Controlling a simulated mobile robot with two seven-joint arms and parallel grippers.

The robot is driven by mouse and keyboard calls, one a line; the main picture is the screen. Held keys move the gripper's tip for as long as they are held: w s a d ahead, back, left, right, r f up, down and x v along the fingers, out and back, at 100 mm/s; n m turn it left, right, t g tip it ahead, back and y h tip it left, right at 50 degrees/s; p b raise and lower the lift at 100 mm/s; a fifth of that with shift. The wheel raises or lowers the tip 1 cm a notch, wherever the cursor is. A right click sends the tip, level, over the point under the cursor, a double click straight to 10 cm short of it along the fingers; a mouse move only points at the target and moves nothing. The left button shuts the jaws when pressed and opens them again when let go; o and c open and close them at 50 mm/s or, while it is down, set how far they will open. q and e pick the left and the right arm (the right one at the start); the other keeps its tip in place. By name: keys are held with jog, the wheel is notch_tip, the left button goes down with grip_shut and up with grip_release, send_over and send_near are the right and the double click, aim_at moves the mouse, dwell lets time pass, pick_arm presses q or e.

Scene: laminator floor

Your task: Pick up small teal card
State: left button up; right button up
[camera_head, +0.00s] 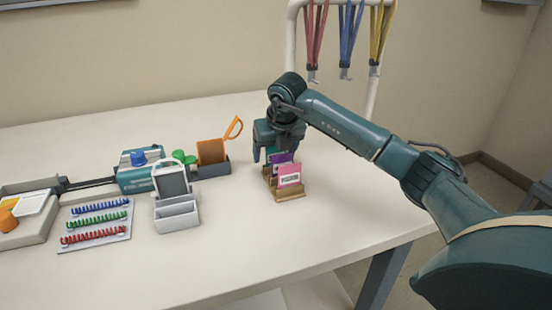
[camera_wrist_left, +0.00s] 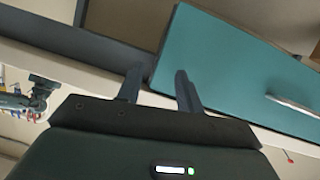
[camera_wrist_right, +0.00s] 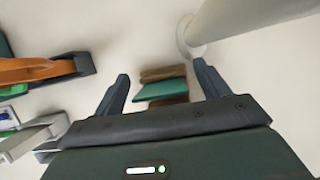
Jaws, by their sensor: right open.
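A wooden card holder (camera_head: 291,194) stands on the white table and carries a pink card (camera_head: 289,174) in front and a purple card (camera_head: 281,158) behind it. The teal card shows in the right wrist view (camera_wrist_right: 160,90), edge on and in front of the wooden holder (camera_wrist_right: 165,74); in the head view it is mostly hidden by my gripper. My right gripper (camera_wrist_right: 161,70) is open, pointing down over the back of the holder, with the teal card between its fingers' lines but not clasped. My left gripper (camera_wrist_left: 158,86) is open and empty, away from the table things.
A grey holder with a grey card (camera_head: 177,214), an orange card in a dark stand (camera_head: 211,151), a teal machine (camera_head: 135,172) and a board of coloured combs (camera_head: 97,224) stand left. A white rack post (camera_head: 371,90) with lanyards rises behind. The table's front right is clear.

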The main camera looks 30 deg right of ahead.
jog(key=c, duration=1)
jog(key=shift+c, duration=0.2)
jog(key=shift+r, duration=0.15)
